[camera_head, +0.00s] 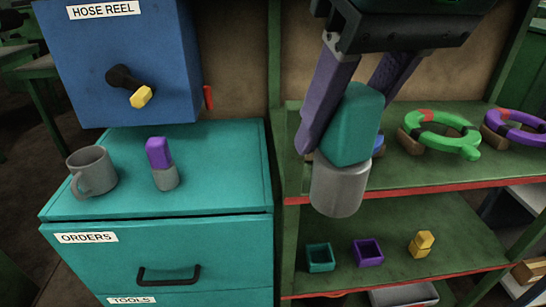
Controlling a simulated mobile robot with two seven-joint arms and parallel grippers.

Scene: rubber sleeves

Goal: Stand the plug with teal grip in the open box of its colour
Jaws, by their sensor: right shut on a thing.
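My right gripper (342,95) comes down from the top right of centre. Its two purple-grey fingers are shut on the teal grip of the plug (353,128). The plug's grey metal cylinder (340,187) points down, slightly tilted, and it is held in front of the green shelf. The open teal box (320,257) stands on the lower shelf, below and left of the plug and apart from it. Its inside looks empty. My left gripper is not in view.
An open purple box (368,252) and a yellow piece (421,244) stand right of the teal box. The upper shelf's red edge (430,188) overhangs them. A purple-topped plug (161,163) and a grey mug (92,172) stand on the teal cabinet (220,165). Green and purple rings (440,133) lie above.

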